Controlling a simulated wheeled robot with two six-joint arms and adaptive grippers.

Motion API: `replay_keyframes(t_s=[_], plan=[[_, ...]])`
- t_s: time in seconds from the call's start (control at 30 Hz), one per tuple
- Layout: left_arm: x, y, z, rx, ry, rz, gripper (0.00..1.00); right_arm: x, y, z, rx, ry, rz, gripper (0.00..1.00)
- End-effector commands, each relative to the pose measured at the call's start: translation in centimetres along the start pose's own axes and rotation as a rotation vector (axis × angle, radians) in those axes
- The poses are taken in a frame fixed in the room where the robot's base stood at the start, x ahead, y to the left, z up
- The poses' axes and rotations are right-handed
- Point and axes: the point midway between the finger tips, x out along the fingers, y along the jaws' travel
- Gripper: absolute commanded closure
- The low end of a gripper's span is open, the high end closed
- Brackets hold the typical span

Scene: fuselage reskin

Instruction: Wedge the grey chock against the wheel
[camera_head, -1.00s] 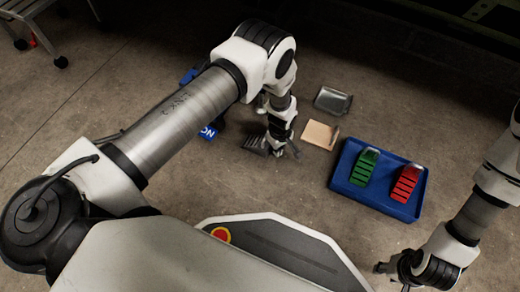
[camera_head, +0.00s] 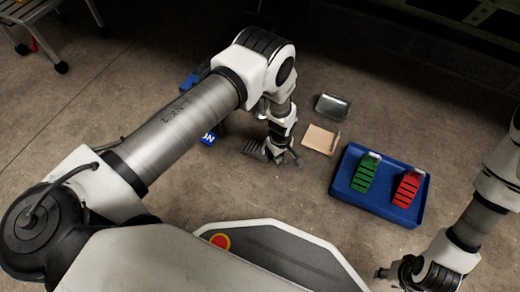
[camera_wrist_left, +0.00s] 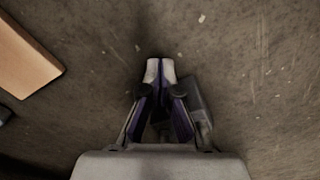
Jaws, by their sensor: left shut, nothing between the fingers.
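The grey chock (camera_head: 253,149), dark and ridged, lies on the concrete floor just left of my left gripper (camera_head: 289,160) in the head view. My left gripper points down with its fingers shut and empty; in the left wrist view its fingertips (camera_wrist_left: 160,66) meet over bare floor. A grey piece (camera_wrist_left: 194,100), probably the chock, shows partly behind the fingers there. I cannot tell whether the gripper touches it. I cannot make out the wheel; my left arm covers much of that area. My right gripper (camera_head: 397,274) is low at the right, its fingers unclear.
A blue tray (camera_head: 391,210) holds a green chock (camera_head: 366,173) and a red chock (camera_head: 408,188). A tan block (camera_head: 320,139) and a grey metal tray (camera_head: 332,106) lie behind. A blue lettered piece (camera_head: 208,138) shows beside my left arm. Floor before the tray is clear.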

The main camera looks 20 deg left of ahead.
Motion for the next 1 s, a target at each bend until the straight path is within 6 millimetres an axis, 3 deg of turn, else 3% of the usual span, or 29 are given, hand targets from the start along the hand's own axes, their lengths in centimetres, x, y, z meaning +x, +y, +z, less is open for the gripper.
replay_keyframes(t_s=[0.67,1.0], plan=[[0.05,0.27,0.43,-0.001,0.000,0.000,1.00,0.42,0.00,0.02,0.000,0.000,0.000,0.60],[-0.01,-0.17,-0.37,-0.001,0.000,0.000,1.00,0.25,0.00,0.01,0.000,0.000,0.000,0.60]])
